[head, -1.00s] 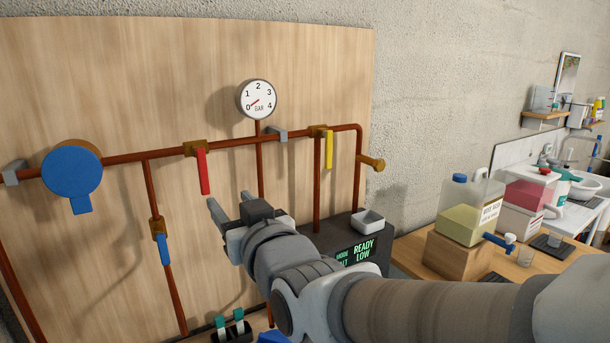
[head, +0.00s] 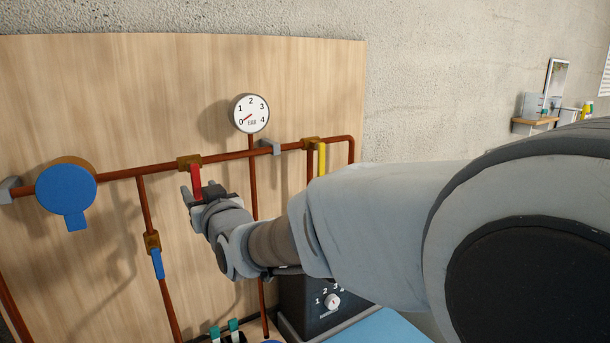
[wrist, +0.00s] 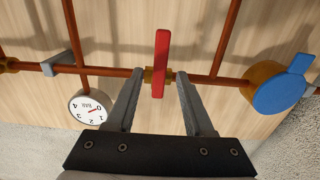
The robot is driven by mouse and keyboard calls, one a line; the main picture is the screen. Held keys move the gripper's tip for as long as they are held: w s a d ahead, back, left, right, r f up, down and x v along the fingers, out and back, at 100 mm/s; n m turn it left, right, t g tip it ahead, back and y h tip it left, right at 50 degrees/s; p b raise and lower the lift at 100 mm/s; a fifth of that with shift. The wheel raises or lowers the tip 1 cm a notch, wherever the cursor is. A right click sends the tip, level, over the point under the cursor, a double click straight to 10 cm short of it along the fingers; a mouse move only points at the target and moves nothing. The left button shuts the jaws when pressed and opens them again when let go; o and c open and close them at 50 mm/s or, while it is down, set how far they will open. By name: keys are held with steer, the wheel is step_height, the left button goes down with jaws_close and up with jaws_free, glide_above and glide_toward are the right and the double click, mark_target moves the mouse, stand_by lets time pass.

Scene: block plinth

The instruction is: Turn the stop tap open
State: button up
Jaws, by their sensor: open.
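A red lever (head: 196,181) hangs down from a brass valve (head: 189,162) on the horizontal copper pipe; I take it as the stop tap. My gripper (head: 191,190) is open at this lever, its fingers partly overlapping it in the head view. In the wrist view the red lever (wrist: 161,62) stands between the two open fingertips (wrist: 160,76), with a gap on both sides. I cannot tell how deep it sits between them. The round gauge (head: 249,114) above the pipe has its needle near 0.
A yellow lever (head: 322,159) is to the right, partly behind my arm. A blue lever (head: 157,264) is on a lower branch, and a large blue round fitting (head: 66,196) is at left. A dark box with a dial (head: 333,301) stands below.

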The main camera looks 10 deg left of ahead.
mark_target(197, 186)
steer(key=shift+p+x, duration=0.3)
steer(key=shift+x, duration=1.55)
jaws_close()
